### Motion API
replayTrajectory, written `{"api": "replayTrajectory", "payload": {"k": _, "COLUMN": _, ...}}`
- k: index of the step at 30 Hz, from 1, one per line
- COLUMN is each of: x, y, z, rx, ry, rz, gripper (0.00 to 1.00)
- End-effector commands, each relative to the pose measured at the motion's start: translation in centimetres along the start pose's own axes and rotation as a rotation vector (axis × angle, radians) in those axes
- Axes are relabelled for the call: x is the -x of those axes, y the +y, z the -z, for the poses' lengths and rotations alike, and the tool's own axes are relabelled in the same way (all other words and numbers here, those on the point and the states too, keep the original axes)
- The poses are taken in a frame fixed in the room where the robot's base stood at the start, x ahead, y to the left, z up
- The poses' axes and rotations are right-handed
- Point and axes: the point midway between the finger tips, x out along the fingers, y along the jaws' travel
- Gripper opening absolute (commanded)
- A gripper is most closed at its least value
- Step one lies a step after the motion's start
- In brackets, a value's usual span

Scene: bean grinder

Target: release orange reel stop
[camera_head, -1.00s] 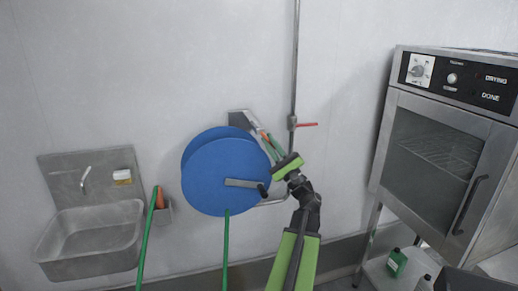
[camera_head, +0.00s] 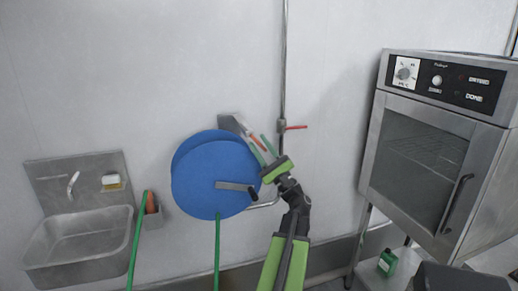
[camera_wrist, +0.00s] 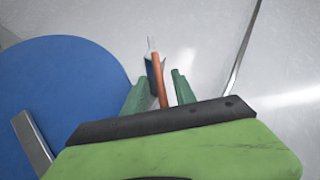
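The orange reel stop (camera_head: 246,132) is a thin lever beside the upper right edge of the blue hose reel (camera_head: 205,185), in front of a grey bracket on the wall. My gripper (camera_head: 262,146) reaches up to it from the lower right. In the wrist view, the orange stop (camera_wrist: 159,78) stands between my two green fingertips (camera_wrist: 158,88), with a visible gap to the right finger. The fingers are apart, so my gripper is open around the stop or just in front of it. Contact with the left finger cannot be told. The stop's lower end is hidden by my gripper.
A vertical pipe (camera_head: 284,70) with a red valve handle (camera_head: 296,127) runs close right of my gripper. The reel's grey crank (camera_head: 236,186) lies left below it. A sink (camera_head: 80,240) is at left and a steel oven (camera_head: 440,140) at right.

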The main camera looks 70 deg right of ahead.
Motion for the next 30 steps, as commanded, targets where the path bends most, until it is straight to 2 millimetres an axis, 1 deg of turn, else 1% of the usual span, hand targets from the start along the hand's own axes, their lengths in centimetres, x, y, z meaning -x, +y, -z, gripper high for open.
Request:
{"api": "replayTrajectory", "payload": {"k": 2, "x": 0.3, "y": 0.0, "z": 0.0, "rx": 0.000, "ry": 0.001, "rz": 0.001, "gripper": 0.33}}
{"api": "replayTrajectory", "payload": {"k": 5, "x": 1.6, "y": 0.2, "z": 0.2, "rx": 0.001, "ry": 0.002, "rz": 0.001, "gripper": 0.33}}
{"api": "replayTrajectory", "payload": {"k": 8, "x": 4.1, "y": 0.5, "z": 0.3, "rx": 0.003, "ry": 0.002, "rz": 0.002, "gripper": 0.33}}
{"api": "replayTrajectory", "payload": {"k": 15, "x": 11.1, "y": 0.6, "z": 0.3, "rx": 0.003, "ry": 0.002, "rz": 0.002, "gripper": 0.33}}
{"api": "replayTrajectory", "payload": {"k": 18, "x": 13.7, "y": 0.5, "z": 0.3, "rx": 0.002, "ry": 0.002, "rz": 0.001, "gripper": 0.33}}
{"api": "replayTrajectory", "payload": {"k": 21, "x": 15.6, "y": 0.4, "z": 0.2, "rx": 0.001, "ry": 0.002, "rz": 0.001, "gripper": 0.33}}
{"api": "replayTrajectory", "payload": {"k": 25, "x": 17.1, "y": 0.2, "z": 0.1, "rx": 0.001, "ry": 0.000, "rz": 0.000, "gripper": 0.33}}
{"api": "replayTrajectory", "payload": {"k": 30, "x": 17.6, "y": -0.1, "z": 0.0, "rx": 0.000, "ry": 0.001, "rz": 0.001, "gripper": 0.33}}
